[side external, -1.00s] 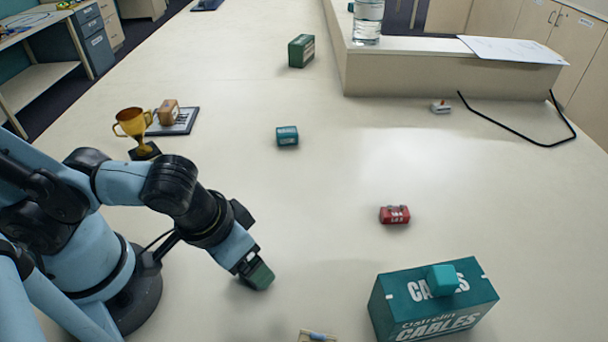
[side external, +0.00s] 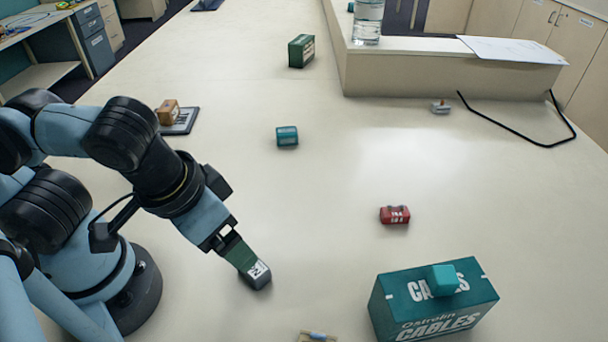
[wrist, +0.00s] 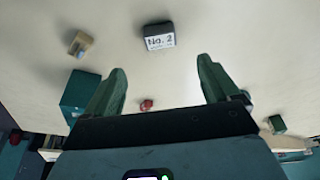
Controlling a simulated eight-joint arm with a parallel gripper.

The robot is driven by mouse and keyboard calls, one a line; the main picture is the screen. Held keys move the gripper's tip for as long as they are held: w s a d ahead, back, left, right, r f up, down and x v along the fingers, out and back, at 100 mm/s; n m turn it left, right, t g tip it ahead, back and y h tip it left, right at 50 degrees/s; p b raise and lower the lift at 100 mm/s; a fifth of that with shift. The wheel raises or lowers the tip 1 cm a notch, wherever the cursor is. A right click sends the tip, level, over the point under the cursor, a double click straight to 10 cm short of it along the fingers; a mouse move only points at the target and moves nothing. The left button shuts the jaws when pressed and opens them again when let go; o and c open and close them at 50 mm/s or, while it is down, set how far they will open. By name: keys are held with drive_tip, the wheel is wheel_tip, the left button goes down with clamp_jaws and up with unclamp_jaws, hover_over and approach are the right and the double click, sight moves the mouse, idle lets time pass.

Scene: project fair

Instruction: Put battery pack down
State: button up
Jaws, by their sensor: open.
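A dark grey block with a white label (side external: 258,274), which I take to be the battery pack, sits on the pale table just beyond my fingertips. In the wrist view the block (wrist: 158,37) reads "No. 2" and lies ahead of the gap between the fingers. My gripper (side external: 242,256) has green fingers and points down at the block from the upper left. In the wrist view my gripper (wrist: 162,70) is spread open with nothing between its fingers. The side view cannot show clearly whether a fingertip touches the block.
A teal cables box (side external: 435,300) with a small teal block (side external: 443,280) on top stands at right. A small red pack (side external: 395,215) and a teal pack (side external: 287,137) lie farther back. A wooden piece (side external: 317,337) is at the front edge.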

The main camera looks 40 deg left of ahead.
drive_tip(key=w+a+r+t, duration=0.2)
drive_tip(key=w+a+t, duration=0.1)
drive_tip(key=w+a, duration=1)
drive_tip(key=shift+w+t, duration=0.15)
drive_tip(key=shift+t, duration=0.25)
